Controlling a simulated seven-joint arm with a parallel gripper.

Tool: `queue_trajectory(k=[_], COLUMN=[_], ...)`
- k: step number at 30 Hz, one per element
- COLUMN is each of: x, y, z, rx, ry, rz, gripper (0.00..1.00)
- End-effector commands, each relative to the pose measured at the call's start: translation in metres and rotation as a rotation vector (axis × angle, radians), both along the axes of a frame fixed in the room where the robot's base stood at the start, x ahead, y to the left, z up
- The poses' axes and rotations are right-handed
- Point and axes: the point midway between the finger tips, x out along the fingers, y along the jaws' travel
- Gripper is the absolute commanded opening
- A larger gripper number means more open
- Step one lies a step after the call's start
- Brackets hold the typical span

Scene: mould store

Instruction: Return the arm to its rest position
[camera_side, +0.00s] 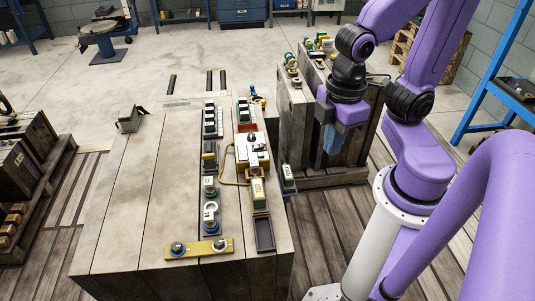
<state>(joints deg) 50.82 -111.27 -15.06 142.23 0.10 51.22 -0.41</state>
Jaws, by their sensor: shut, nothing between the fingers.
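My gripper (331,140) hangs at the lower end of the purple arm, right of the wooden bench (140,200). It points down and is shut, with nothing in it. It is in front of a wooden crate (294,110) and apart from the things on the bench. The fingertips are small and bluish in this view.
The bench carries a row of dark and white blocks (210,118), a white and yellow unit (252,150), an empty dark tray (264,234) and a yellow bar (198,248). A grey bracket (131,118) stands at its left. Small coloured parts (320,42) top the crate.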

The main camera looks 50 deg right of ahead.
Motion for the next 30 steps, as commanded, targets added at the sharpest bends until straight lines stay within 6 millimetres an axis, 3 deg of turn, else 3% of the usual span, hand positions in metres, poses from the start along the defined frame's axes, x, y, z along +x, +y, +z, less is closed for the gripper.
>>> queue_trajectory(k=[6,30], x=[-0.013,-0.0122], y=[-0.0051,-0.0044], z=[0.0028,0.0027], rx=[0.002,0.002], ry=[-0.001,-0.001], rz=[0.038,0.037], gripper=[0.0,0.0])
